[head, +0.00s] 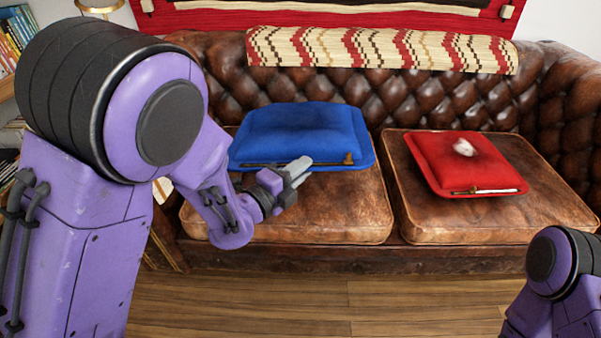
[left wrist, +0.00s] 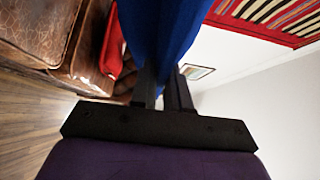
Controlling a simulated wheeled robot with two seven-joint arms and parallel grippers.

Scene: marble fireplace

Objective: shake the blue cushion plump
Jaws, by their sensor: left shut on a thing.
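The blue cushion (head: 305,130) is over the left seat pad of the brown leather sofa, near the backrest. A dark strip runs along its front edge. My left gripper (head: 297,171) is at that front edge, shut on the cushion. In the left wrist view the blue cushion (left wrist: 160,30) rises from between the two dark fingers (left wrist: 163,92). I cannot tell whether its underside touches the seat. My right gripper is out of view; only part of my right arm shows at the lower right.
A red cushion (head: 470,165) with a white patch lies on the right seat pad (head: 540,205). A patterned woven cloth (head: 380,50) hangs over the sofa's backrest. Bookshelves (head: 14,45) stand at the far left. The wooden floor (head: 350,305) in front is clear.

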